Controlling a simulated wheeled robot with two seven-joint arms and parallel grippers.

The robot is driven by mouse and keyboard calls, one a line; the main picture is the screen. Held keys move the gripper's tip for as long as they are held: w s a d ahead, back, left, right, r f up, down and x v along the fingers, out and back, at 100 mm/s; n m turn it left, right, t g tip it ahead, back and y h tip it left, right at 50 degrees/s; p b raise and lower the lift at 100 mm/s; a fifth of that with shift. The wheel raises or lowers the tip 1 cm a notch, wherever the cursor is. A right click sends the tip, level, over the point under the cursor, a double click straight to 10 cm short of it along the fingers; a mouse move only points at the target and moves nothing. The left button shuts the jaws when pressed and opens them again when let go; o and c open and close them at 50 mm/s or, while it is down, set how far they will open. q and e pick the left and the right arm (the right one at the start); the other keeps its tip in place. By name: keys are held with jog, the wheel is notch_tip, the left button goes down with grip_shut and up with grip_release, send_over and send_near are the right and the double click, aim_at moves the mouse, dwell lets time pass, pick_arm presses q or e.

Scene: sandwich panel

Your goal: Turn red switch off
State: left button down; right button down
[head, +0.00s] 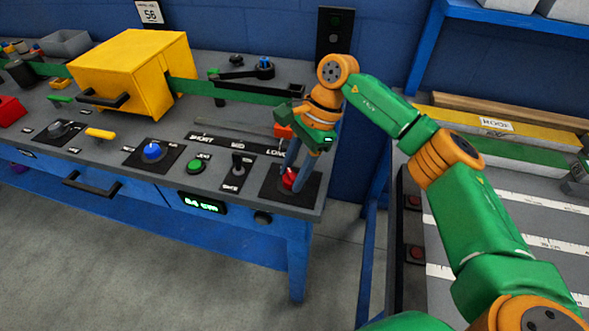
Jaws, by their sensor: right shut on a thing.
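A red switch (289,178) sits on a dark square plate at the right front corner of the workbench. My right gripper (290,172) points down over it, with its fingers around the red switch and shut on it. The fingers and wrist hide part of the switch, so its setting cannot be told. My left gripper is not in the head view.
On the bench are a blue knob (152,151), a green button (195,166), a black toggle (238,165) and a yellow box (133,72) with a handle. A green display (203,204) is on the bench front. Shelving with boards stands at right.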

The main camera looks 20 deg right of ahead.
dwell(0.4)
jog(key=shift+c, duration=1.9)
grip_release()
jog(key=v, duration=0.7)
